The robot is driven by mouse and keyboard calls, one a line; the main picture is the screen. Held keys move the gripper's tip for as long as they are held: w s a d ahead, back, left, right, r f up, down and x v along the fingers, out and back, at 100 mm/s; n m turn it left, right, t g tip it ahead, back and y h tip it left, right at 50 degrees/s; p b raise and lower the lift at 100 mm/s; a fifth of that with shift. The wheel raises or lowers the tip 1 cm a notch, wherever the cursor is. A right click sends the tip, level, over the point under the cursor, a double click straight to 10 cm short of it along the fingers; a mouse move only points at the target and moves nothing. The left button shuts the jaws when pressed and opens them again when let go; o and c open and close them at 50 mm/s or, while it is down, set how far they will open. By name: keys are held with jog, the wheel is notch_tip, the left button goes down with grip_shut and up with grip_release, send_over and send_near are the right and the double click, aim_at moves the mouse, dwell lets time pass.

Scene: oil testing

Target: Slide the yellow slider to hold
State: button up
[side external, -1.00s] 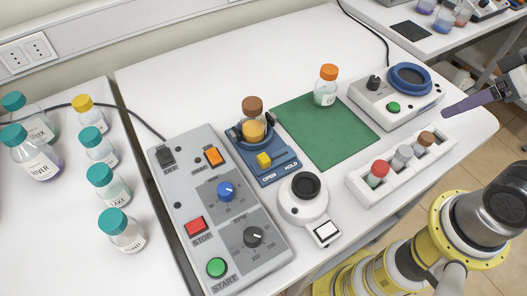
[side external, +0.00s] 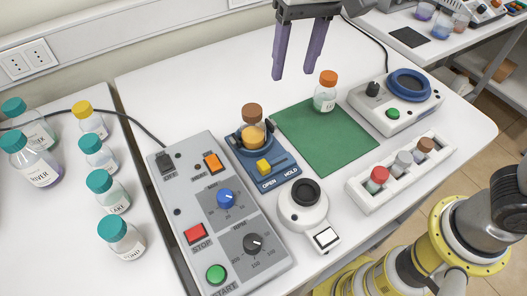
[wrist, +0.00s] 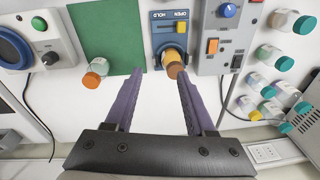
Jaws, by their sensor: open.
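The yellow slider (side external: 263,166) is a small block on the front of a blue holder (side external: 282,178) with the labels OPEN and HOLD. It sits nearer the OPEN label in the side view. In the wrist view the slider (wrist: 181,28) also shows, with the labels upside down. A brown-capped bottle of amber liquid (side external: 252,134) stands upright in the holder behind the slider. My gripper (side external: 294,78) is open and empty, above the table behind the holder and green mat. In the wrist view its purple fingers (wrist: 161,74) point toward the holder, with the bottle cap near the right fingertip.
A grey control panel (side external: 222,175) with buttons and knobs stands left of the holder. The green mat (side external: 325,140) with an orange-capped bottle (side external: 326,92) lies to its right. A white round device (side external: 303,200) stands in front. The table behind the holder is clear.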

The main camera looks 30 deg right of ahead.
jog(key=n+g, duration=0.1)
jog(key=n, duration=0.1)
send_over(264, 164)
notch_tip(264, 164, down, 5)
jog(key=shift+h, duration=0.3)
notch_tip(264, 164, down, 14)
jog(key=shift+r, duration=0.1)
jog(key=shift+c, duration=0.2)
grip_shut()
dwell(0.9)
